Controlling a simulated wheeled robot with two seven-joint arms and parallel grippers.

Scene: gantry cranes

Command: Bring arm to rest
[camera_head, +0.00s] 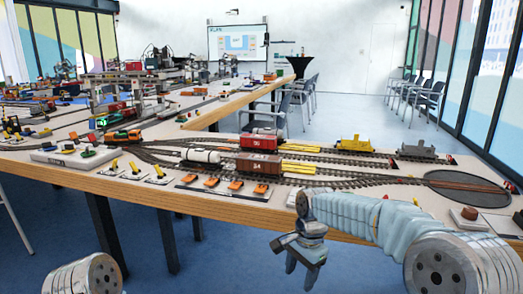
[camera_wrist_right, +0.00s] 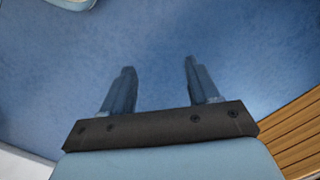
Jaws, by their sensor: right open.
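My right arm (camera_head: 365,215) reaches in from the lower right of the head view, in front of the table's near edge. My right gripper (camera_head: 300,268) hangs below the tabletop level, pointing down over the blue floor. In the right wrist view, the right gripper (camera_wrist_right: 158,80) has its two fingers apart with nothing between them but floor. Of my left arm, only a rounded grey link (camera_head: 85,275) shows at the lower left; the left gripper is not seen.
The table (camera_head: 230,208) carries a model railway with a red wagon (camera_head: 262,141), a brown wagon (camera_head: 258,164), a white tank wagon (camera_head: 201,157) and a yellow wagon (camera_head: 355,144). A turntable (camera_head: 466,188) lies at the right. Chairs (camera_head: 425,97) stand behind. The table edge (camera_wrist_right: 290,130) is at the wrist view's right.

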